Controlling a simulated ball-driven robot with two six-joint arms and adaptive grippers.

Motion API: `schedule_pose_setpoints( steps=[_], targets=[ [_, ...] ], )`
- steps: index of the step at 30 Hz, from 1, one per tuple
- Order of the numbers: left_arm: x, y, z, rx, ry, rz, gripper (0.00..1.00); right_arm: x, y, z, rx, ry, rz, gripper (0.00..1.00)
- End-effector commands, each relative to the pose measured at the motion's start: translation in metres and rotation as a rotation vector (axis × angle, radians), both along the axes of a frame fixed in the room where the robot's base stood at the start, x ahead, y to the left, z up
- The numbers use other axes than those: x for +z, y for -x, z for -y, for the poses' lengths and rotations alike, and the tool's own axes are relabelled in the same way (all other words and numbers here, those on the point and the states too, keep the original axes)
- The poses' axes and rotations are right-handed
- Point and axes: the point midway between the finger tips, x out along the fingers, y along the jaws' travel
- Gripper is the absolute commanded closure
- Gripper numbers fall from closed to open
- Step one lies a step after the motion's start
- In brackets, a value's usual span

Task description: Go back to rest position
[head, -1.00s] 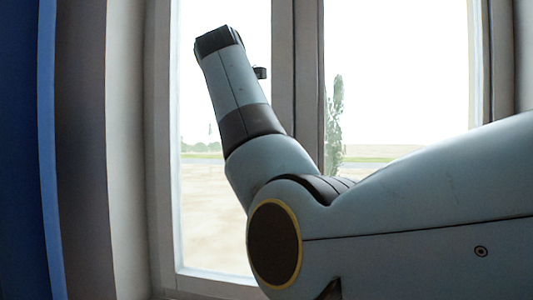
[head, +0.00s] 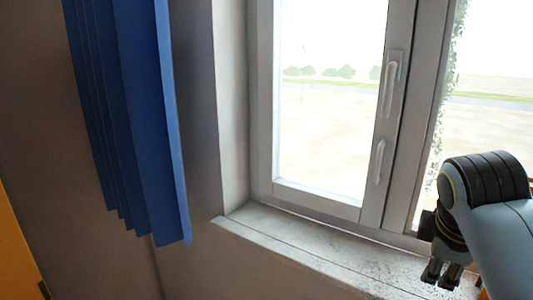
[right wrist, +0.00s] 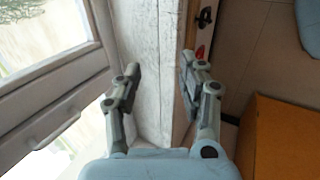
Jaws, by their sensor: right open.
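My right gripper (head: 441,276) is at the lower right of the head view, pointing down over the window sill (head: 300,250). It also shows in the right wrist view (right wrist: 160,80), where its two fingers are spread apart with nothing between them. The pale sill (right wrist: 150,35) runs under and between the fingers in that view. My left gripper is in neither current view.
The window frame (head: 373,190) with two handles (head: 388,90) stands just behind the sill. A blue curtain (head: 145,120) hangs at the left. An orange surface (right wrist: 280,140) lies at the lower right of the right wrist view.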

Motion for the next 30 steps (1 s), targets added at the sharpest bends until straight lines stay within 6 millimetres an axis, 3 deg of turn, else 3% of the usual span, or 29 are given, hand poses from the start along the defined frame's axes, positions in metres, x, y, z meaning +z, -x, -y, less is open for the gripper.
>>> schedule_pose_setpoints(
  steps=[1, 6, 18, 20, 30],
  targets=[
    [0.0, 0.0, 0.0, 0.0, 0.0, 0.0, 1.0, -0.018, 0.034, 0.004, -0.097, -0.062, 0.017, 0.59],
    [0.0, 0.002, 0.0, 0.0, 0.0, -0.002, 1.0, -0.042, 0.109, 0.002, -0.368, -0.246, 0.072, 0.59],
    [0.0, 0.002, -0.001, 0.0, -0.001, -0.002, 1.0, -0.045, 0.223, -0.015, -0.771, -0.51, 0.085, 0.59],
    [-0.003, 0.001, -0.001, -0.001, -0.001, -0.002, 1.0, -0.05, 0.231, -0.018, -0.815, -0.536, 0.081, 0.59],
    [-0.046, 0.002, -0.002, -0.001, -0.002, -0.003, 1.0, -0.181, 0.214, -0.009, -0.831, -0.518, 0.052, 0.59]
  ],
)
